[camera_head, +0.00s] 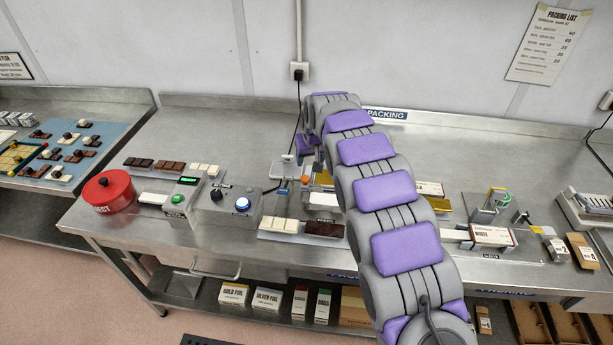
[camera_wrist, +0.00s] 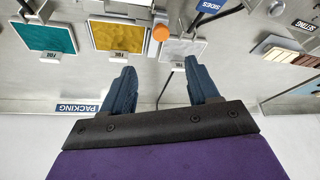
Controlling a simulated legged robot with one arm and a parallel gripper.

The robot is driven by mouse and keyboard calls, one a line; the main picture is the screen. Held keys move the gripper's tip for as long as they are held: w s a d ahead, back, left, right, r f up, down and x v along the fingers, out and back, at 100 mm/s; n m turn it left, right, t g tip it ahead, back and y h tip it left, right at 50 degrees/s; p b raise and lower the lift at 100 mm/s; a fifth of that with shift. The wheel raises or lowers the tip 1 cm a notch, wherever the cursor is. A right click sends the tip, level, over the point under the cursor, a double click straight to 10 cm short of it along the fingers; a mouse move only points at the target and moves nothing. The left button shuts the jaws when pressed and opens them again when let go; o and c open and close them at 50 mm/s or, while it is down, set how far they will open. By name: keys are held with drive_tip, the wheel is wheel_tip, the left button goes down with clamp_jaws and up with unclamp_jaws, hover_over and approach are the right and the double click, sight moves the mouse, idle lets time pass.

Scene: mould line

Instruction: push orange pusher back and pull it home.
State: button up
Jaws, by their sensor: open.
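A small orange spot in the head view (camera_head: 305,179), just left of my arm, looks like the same knob. My gripper (camera_wrist: 161,76) is open and empty, its two dark blue fingers pointing toward the knob. The knob lies beyond the fingertips, roughly in line with the gap between them, and appears apart from them. In the head view my arm hides much of the area around the pusher.
Teal (camera_wrist: 45,38), yellow and silver foil squares lie near the knob. White boxes stand to the right. The wall closes the back.

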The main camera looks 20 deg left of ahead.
sight(305, 178)
drive_tip(key=b+x, duration=0.1)
drive_tip(key=x, duration=1.1)
drive_tip(key=shift+f+b, duration=0.3)
drive_tip(key=shift+w+a+f, duration=0.1)
drive_tip(key=shift+a+f, duration=0.35)
drive_tip(key=shift+f, duration=0.2)
drive_tip(key=shift+d, duration=0.1)
drive_tip(key=shift+d+r, duration=0.1)
drive_tip(key=shift+c, duration=1.2)
clamp_jaws()
